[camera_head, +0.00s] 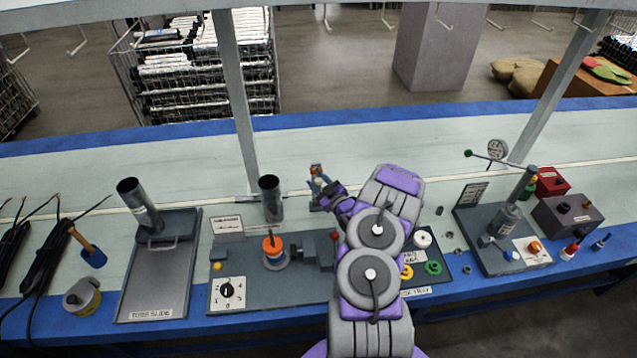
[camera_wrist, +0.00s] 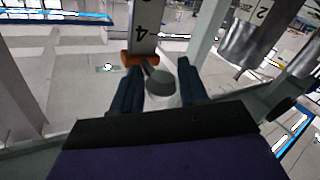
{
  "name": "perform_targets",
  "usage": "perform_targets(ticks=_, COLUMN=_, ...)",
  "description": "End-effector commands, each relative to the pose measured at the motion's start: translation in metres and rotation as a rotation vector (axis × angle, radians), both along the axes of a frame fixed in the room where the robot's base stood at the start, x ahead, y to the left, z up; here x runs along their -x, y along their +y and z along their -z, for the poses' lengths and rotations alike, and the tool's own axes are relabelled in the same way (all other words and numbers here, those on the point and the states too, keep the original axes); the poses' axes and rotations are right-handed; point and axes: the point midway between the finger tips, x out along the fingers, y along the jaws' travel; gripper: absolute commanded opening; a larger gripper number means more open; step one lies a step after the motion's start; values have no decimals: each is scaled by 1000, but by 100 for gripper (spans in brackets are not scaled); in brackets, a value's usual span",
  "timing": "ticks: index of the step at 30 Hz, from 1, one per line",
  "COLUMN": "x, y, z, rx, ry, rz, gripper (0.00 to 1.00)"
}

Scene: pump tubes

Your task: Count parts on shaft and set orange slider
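My gripper (camera_head: 325,196) reaches over the middle of the bench. In the wrist view its two dark blue fingers (camera_wrist: 157,75) stand apart, with clear gaps beside a grey rounded knob that shows between them. An orange slider (camera_wrist: 134,60) sits at the lower end of a pale upright plate (camera_wrist: 145,28) marked 4, just ahead of the fingers. In the head view a small post (camera_head: 318,176) with orange and blue parts stands right beside my gripper. An orange part (camera_head: 272,246) sits around a short upright shaft on the middle station; the number of parts there is unclear.
The middle station has a numbered dial (camera_head: 227,290) and an upright metal tube (camera_head: 270,199). A grey tube slide (camera_head: 160,275) lies left, with cables further left. A lever station (camera_head: 507,235) and boxes (camera_head: 567,213) stand right. The bench behind is mostly clear.

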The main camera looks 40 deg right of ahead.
Motion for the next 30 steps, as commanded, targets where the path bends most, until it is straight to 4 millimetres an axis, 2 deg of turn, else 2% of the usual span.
perform_targets(ticks=2, x=0, y=1, z=0, rx=0, ry=1, rz=-2, gripper=34)
perform_targets(ticks=12, x=0, y=3, z=0, rx=1, ry=1, rz=-4, gripper=1)
perform_targets(ticks=23, x=-1, y=4, z=4, rx=1, ry=3, rz=-7, gripper=0)
perform_targets(ticks=30, x=-1, y=6, z=30, rx=3, ry=3, rz=-9, gripper=0)
